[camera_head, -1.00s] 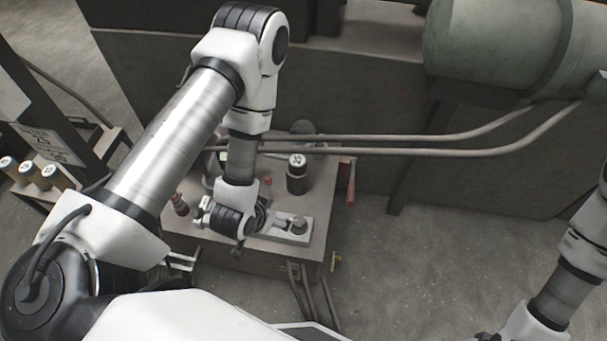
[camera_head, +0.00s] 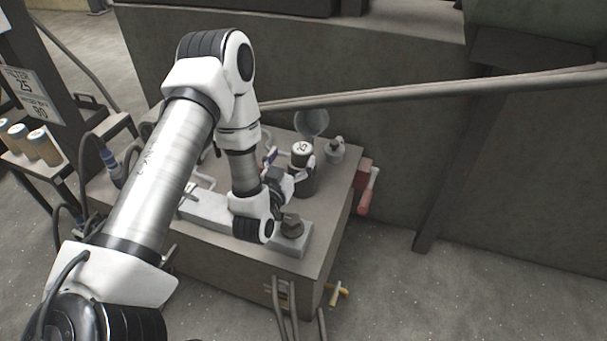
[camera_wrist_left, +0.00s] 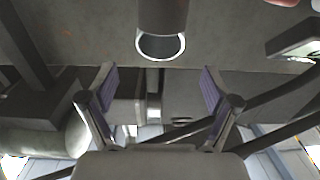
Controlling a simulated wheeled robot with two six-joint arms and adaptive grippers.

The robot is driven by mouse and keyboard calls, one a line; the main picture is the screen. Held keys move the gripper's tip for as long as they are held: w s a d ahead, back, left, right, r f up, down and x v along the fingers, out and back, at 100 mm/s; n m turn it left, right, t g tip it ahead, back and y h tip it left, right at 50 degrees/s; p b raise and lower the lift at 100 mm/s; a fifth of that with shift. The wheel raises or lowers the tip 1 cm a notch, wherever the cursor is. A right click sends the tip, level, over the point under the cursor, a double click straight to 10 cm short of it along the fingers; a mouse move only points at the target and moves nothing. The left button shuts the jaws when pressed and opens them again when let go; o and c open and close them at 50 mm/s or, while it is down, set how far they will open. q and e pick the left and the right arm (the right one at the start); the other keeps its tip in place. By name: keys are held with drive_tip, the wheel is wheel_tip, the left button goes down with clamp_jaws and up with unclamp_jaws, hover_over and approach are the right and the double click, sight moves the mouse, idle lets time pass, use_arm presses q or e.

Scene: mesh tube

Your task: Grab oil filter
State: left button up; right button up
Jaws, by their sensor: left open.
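The likely oil filter is a dark canister (camera_head: 302,184) with a white top marked 25, upright on the workbench (camera_head: 325,215). My left gripper (camera_head: 296,172) is beside it in the head view, partly hidden by my own wrist. In the left wrist view my left gripper (camera_wrist_left: 160,85) has its two fingers spread with nothing between them. A grey cylinder (camera_wrist_left: 162,15) with a pale-rimmed round end lies just beyond the fingertips; it looks like the canister, but I cannot be sure. My right gripper is out of view.
A small metal bottle (camera_head: 335,150) and a round grey disc (camera_head: 312,122) stand behind the canister. A metal fixture (camera_head: 291,243) lies in front. A red handle (camera_head: 368,192) sticks out at the right.

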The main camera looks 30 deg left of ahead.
sight(298, 156)
use_arm(q)
wheel_tip(298, 156, down, 3)
drive_tip(key=shift+f+b, duration=0.1)
drive_tip(key=shift+b, duration=0.25)
drive_tip(key=shift+w+a+f, duration=0.1)
drive_tip(key=shift+w, duration=0.1)
drive_tip(key=b+x, duration=0.1)
drive_tip(key=x, duration=0.6)
drive_tip(key=shift+b, duration=0.4)
clamp_jaws()
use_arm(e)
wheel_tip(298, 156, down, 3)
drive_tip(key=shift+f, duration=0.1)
